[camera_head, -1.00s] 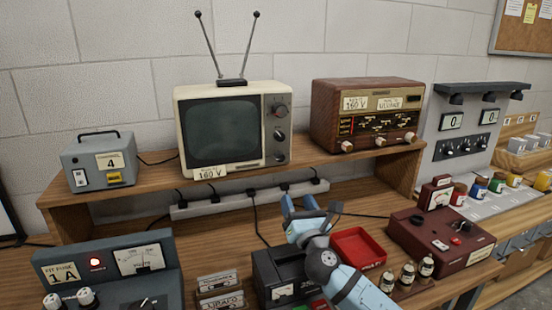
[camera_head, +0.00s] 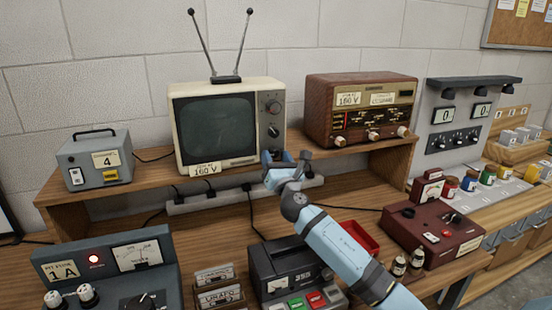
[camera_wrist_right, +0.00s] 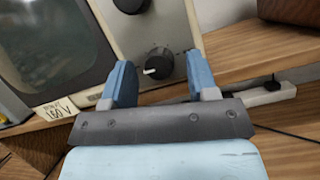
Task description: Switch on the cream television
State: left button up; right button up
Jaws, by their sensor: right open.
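The cream television (camera_head: 227,167) stands on the wooden shelf, its screen (camera_head: 217,121) dark. Two antenna rods rise from its top. Its right-hand panel carries an upper dial (camera_head: 272,107) and a dark knob (camera_head: 274,131) below; the panel's bottom is partly hidden by my gripper. My right gripper (camera_head: 287,157) is at the panel's lower right, fingers apart and empty. In the right wrist view, a black knob (camera_wrist_right: 158,63) with a white pointer appears between the open fingers (camera_wrist_right: 161,78); I cannot tell whether they touch it. My left gripper is out of view.
A brown radio (camera_head: 360,105) stands right of the television, a grey box (camera_head: 97,160) left. A power strip (camera_head: 215,198) runs under the shelf. Below my right arm are a black meter box (camera_head: 280,268), a red tray (camera_head: 362,238) and small bottles.

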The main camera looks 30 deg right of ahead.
jog(key=c, duration=0.9)
